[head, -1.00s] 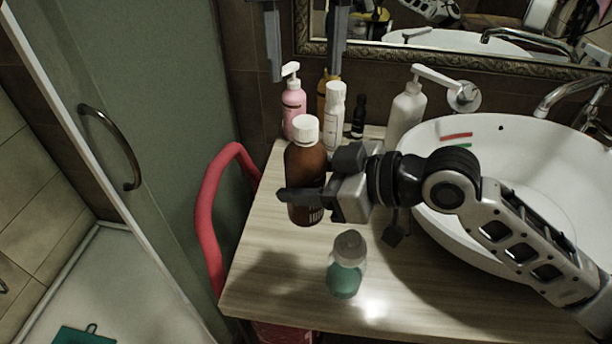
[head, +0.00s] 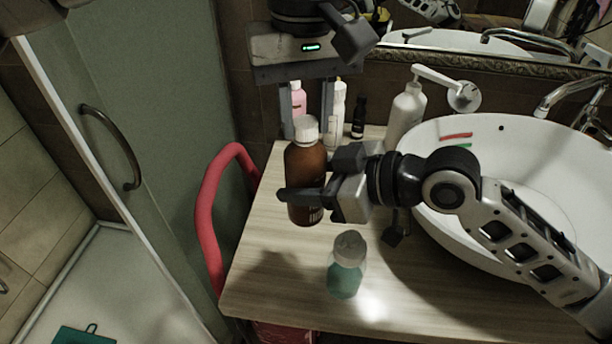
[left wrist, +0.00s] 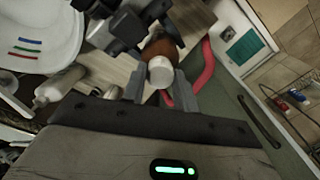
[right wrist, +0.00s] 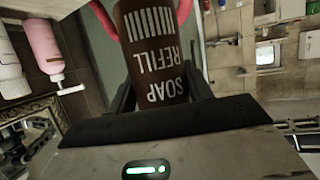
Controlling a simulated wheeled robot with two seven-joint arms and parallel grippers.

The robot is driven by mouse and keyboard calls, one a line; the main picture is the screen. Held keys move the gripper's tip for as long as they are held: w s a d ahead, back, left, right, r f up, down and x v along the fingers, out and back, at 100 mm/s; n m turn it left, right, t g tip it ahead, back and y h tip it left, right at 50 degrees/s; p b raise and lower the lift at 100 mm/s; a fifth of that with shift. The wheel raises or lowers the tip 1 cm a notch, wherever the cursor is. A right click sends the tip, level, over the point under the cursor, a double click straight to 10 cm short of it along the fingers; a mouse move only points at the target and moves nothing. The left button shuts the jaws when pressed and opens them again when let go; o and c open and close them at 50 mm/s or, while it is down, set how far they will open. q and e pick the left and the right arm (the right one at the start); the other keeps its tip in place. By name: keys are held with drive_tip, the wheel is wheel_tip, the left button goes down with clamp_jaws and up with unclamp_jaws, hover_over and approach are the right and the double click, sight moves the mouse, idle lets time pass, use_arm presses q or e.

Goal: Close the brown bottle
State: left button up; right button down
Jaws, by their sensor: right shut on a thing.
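The brown bottle (head: 306,172) stands upright near the left edge of the wooden counter, with a white cap (head: 306,130) on its top. I cannot tell how tightly the cap sits. My right gripper (head: 303,198) is shut on the bottle's lower body from the right; the right wrist view shows its "SOAP REFILL" label (right wrist: 160,55) between the fingers. My left gripper (head: 307,122) points down from above, open, with one finger on each side of the cap. The cap also shows between the fingers in the left wrist view (left wrist: 160,73).
A pink pump bottle (head: 298,100), a white bottle (head: 338,112), a small black bottle (head: 358,118) and a white soap dispenser (head: 406,115) stand behind. A clear bottle with teal liquid (head: 346,268) stands in front. The basin (head: 440,140) is at right; a red rail (head: 208,210) is at left.

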use_arm(q)
clamp_jaws()
drive_tip(key=m, duration=1.3)
drive_tip(key=shift+m, duration=0.4)
drive_tip(key=m, duration=1.3)
drive_tip(key=shift+m, duration=0.3)
drive_tip(key=o, duration=0.6)
unclamp_jaws()
drive_tip(key=shift+r, duration=2.2)
